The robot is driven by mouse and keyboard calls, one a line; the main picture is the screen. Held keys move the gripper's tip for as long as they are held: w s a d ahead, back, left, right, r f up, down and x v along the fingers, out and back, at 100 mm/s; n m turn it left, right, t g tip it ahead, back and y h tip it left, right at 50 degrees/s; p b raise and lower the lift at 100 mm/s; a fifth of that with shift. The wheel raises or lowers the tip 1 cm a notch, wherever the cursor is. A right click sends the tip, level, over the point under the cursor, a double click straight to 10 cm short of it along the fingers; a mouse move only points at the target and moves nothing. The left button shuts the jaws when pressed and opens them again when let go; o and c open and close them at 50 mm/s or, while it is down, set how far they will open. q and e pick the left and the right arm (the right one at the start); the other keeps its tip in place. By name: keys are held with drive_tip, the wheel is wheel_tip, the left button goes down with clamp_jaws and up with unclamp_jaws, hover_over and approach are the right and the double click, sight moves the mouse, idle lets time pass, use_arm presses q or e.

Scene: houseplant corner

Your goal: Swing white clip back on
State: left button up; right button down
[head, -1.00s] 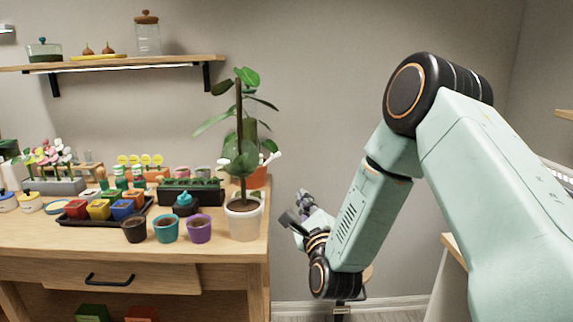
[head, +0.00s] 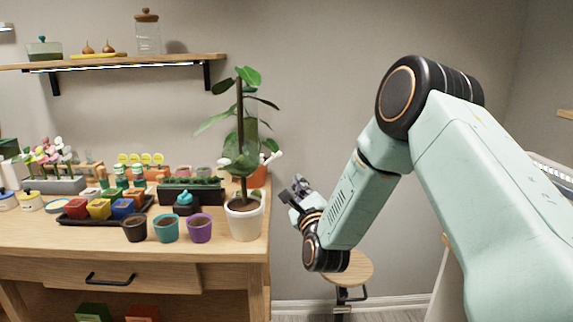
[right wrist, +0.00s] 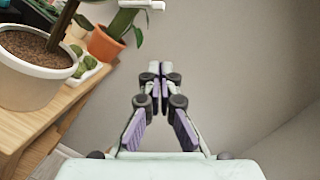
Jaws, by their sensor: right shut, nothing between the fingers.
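A white piece with knobbed ends (head: 273,157), which looks like the clip, sticks out to the right of the tall plant's stem (head: 240,125). It also shows cut off at the top of the right wrist view (right wrist: 143,5). The plant stands in a white pot (head: 245,222) at the table's right end. How the clip joins the plant or its stake cannot be told. My right gripper (head: 298,188) is shut and empty, in the air right of the table edge, apart from pot and clip. Its fingertips (right wrist: 161,69) meet in the right wrist view. My left gripper is not in view.
An orange pot (right wrist: 106,42) stands behind the white pot. Small brown, teal and purple pots (head: 199,228) line the table (head: 60,243) to its left. A round stool (head: 347,268) stands below my right arm.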

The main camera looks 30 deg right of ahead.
sight(272, 158)
drive_tip(key=w+r, duration=0.4)
drive_tip(key=w, duration=0.1)
drive_tip(key=shift+a+p, duration=0.3)
drive_tip(key=shift+p, duration=0.05)
drive_tip(key=shift+w+f, duration=0.15)
drive_tip(key=shift+r+n, duration=0.3)
drive_tip(key=shift+n, duration=0.1)
